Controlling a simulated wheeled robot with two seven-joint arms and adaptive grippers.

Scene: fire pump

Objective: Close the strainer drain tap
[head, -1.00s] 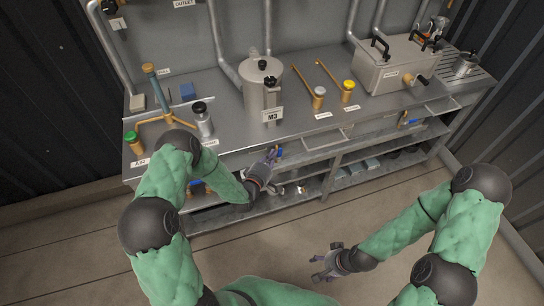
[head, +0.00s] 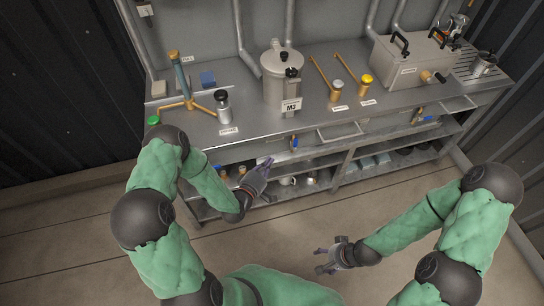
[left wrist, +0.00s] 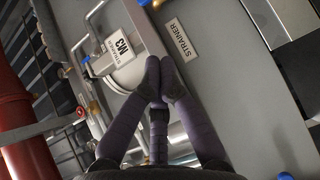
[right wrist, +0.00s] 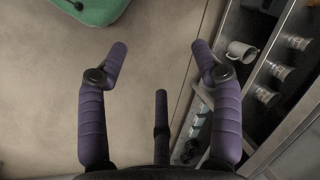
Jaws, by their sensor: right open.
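The strainer, a grey metal pot (head: 281,78) with an M3 tag, stands on the bench. A small tap with a blue handle (head: 294,143) shows below the bench edge under it. In the left wrist view the M3 tag (left wrist: 115,55) hangs by the strainer, with a small blue and brass part (left wrist: 87,59) beside it. My left gripper (head: 266,163) is in front of the bench, below and left of the tap, and apart from it. Its fingertips (left wrist: 162,70) are together with nothing seen between them. My right gripper (head: 328,257) is open and empty above the floor; it also shows in the right wrist view (right wrist: 158,58).
The bench holds a blue hydrant-like stand (head: 182,85), a silver bottle (head: 223,107), two brass-based tools and a metal box (head: 413,60). A lower shelf carries mugs, which also show in the right wrist view (right wrist: 242,52). The floor in front is clear.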

